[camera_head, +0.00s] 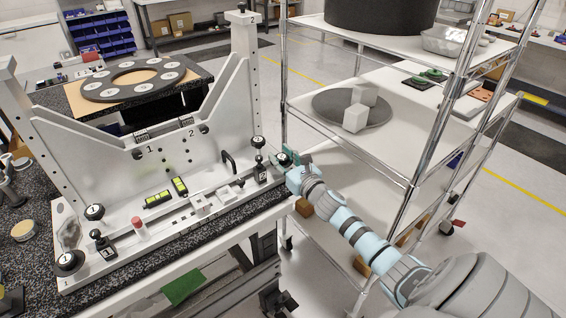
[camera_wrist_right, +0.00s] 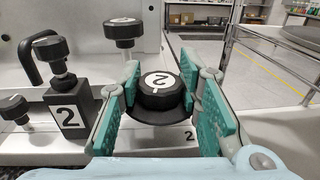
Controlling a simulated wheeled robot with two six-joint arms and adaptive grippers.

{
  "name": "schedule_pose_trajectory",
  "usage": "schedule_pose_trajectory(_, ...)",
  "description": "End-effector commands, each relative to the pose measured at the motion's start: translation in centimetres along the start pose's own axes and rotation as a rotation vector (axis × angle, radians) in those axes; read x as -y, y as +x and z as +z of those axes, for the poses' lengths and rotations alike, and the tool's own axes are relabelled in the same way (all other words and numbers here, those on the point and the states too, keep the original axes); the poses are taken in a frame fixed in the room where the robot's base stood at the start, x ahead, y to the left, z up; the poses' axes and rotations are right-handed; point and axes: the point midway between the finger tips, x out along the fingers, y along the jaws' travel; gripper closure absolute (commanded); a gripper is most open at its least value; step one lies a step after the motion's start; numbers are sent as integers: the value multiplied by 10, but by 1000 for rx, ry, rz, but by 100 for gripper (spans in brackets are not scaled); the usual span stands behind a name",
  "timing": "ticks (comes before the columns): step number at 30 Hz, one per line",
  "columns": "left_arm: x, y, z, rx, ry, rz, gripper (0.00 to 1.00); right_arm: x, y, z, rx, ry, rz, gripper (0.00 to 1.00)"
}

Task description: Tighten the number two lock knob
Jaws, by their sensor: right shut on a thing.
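The number two lock knob (camera_wrist_right: 160,92) is a round black knob with a white top marked 2, low on the right end of the grey fixture. It also shows in the head view (camera_head: 283,159). My right gripper (camera_head: 290,160) is shut on it, with the teal finger pads on either side of the knob in the right wrist view. The knob's underside and stem are hidden. The number one lock knob (camera_head: 69,261) sits at the fixture's left front corner. My left gripper is not in view.
Close beside the held knob stand a black block marked 2 (camera_wrist_right: 69,112) with a knob on top, and a taller black knob (camera_wrist_right: 124,30). A black handle (camera_head: 229,163) rises nearby.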

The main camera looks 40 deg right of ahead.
Motion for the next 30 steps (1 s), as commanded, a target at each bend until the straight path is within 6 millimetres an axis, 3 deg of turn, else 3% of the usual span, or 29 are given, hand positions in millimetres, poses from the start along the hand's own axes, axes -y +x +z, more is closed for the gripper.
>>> schedule_pose_trajectory(1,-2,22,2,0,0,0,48,-2,1,-10,7,-2,-16,96)
schedule_pose_trajectory(5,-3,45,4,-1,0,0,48,-2,-1,-8,10,3,-97,96)
schedule_pose_trajectory(18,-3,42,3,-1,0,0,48,1,-3,-2,8,11,-397,96)
schedule_pose_trajectory(30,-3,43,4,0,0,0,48,1,-4,-1,8,9,-497,96)
